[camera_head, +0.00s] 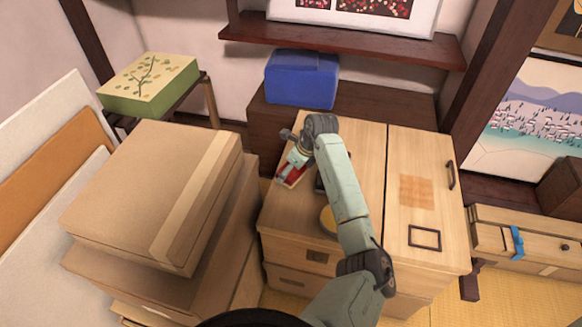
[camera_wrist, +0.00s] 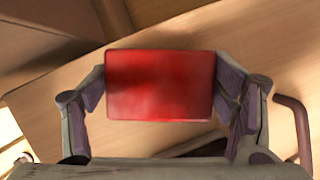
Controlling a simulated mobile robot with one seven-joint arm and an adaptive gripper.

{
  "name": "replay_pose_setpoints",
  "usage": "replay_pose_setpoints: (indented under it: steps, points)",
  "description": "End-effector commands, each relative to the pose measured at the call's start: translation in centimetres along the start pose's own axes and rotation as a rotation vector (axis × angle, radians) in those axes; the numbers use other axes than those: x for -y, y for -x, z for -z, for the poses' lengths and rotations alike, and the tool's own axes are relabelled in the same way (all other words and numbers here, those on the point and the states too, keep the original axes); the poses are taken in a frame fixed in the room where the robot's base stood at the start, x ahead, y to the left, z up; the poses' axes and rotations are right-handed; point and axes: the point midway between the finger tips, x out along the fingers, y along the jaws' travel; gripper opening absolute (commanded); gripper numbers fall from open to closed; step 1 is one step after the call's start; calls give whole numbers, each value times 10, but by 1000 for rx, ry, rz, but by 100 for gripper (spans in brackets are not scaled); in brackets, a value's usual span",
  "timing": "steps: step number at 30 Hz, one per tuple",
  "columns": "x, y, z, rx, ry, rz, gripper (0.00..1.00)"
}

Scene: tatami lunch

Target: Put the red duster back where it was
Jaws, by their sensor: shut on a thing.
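The red duster (camera_wrist: 160,88) is a red block between the two fingers of my gripper (camera_wrist: 160,100) in the wrist view, with a finger against each side. In the head view the red duster (camera_head: 292,173) shows small and partly hidden below my gripper (camera_head: 290,172). My gripper is shut on it over the left back part of the light wooden cabinet top (camera_head: 355,140). I cannot tell whether the duster touches the wood.
Stacked cardboard boxes (camera_head: 150,190) stand close on the left. A blue box (camera_head: 302,78) sits behind on a dark ledge. A yellow round thing (camera_head: 327,220) and a dark item (camera_head: 319,184) lie near my arm.

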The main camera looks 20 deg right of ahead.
Motion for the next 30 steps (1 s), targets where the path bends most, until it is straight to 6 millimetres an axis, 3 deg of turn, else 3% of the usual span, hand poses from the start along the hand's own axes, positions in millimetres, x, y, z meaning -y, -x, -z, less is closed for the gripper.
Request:
replay_pose_setpoints:
  steps: [7,8,16,30]
  points:
    - [0,-3,1,0,0,0,43]
    - [0,-3,1,0,0,0,79]
    - [0,-2,1,0,0,0,97]
    - [1,7,0,1,0,1,98]
